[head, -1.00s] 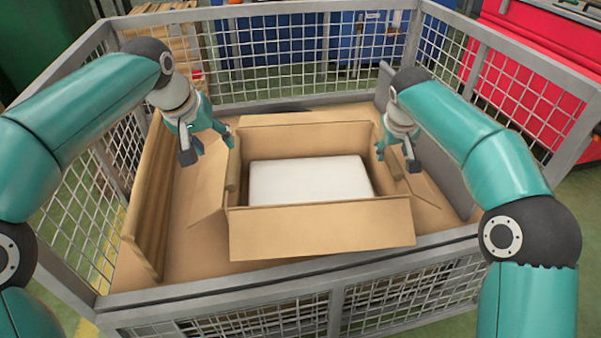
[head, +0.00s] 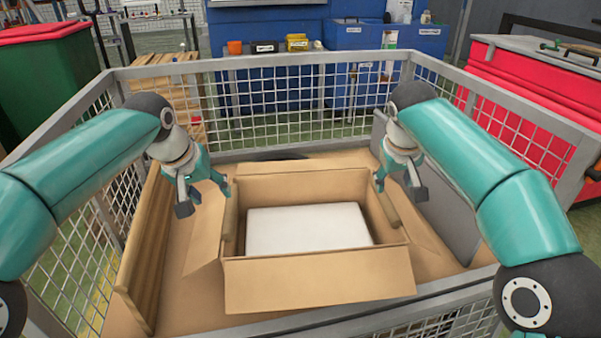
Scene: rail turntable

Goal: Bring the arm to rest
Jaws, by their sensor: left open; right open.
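My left gripper (head: 208,198) is open and hangs just left of an open cardboard box (head: 320,282), near its left wall. My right gripper (head: 402,188) is open and hangs by the box's right wall. Both grippers look empty. Whether their fingers touch the box or its flaps, I cannot tell. The box stands with its flaps spread and holds a white block (head: 306,229).
A grey wire-mesh cage (head: 265,92) surrounds the box. A wooden board (head: 147,250) leans inside at the left, and a grey panel (head: 450,215) stands inside at the right. Red-lidded bins stand outside on both sides, with blue cabinets (head: 355,70) behind.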

